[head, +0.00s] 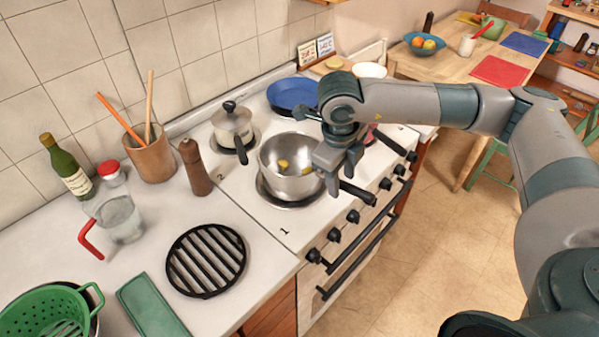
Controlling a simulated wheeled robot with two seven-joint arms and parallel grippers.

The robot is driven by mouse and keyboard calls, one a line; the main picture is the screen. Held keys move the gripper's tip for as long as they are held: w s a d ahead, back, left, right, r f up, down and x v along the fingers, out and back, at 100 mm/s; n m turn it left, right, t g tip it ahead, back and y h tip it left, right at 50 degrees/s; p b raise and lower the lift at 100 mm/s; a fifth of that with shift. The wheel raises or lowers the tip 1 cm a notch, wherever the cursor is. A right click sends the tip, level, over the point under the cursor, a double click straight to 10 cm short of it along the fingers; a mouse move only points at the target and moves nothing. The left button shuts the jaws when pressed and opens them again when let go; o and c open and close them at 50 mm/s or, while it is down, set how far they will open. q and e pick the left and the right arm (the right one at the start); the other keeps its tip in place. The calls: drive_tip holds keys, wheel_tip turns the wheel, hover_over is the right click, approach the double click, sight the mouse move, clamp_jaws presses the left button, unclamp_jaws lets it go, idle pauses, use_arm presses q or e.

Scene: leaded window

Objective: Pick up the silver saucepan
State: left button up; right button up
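The silver saucepan (275,178) stands on the front left burner of the white stove, upright and without a lid. Several yellow pieces lie inside it. Its black handle (361,194) points right, towards the stove's front edge. My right gripper (341,182) points down at the handle, near the pan's right rim. Its fingers are apart, one on each side of the handle. I cannot tell whether they touch it, and the gripper hides the handle's inner end. My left gripper is out of view.
A smaller lidded pot (232,126) stands behind the saucepan, its dark handle pointing towards it. A blue pan (292,95) sits at the back right. A pepper mill (196,168) stands on the left counter, with a black trivet (206,261) in front. Open floor lies right of the stove.

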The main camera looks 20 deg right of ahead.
clamp_jaws()
drive_tip(key=shift+w+r, duration=0.1)
idle(1.2)
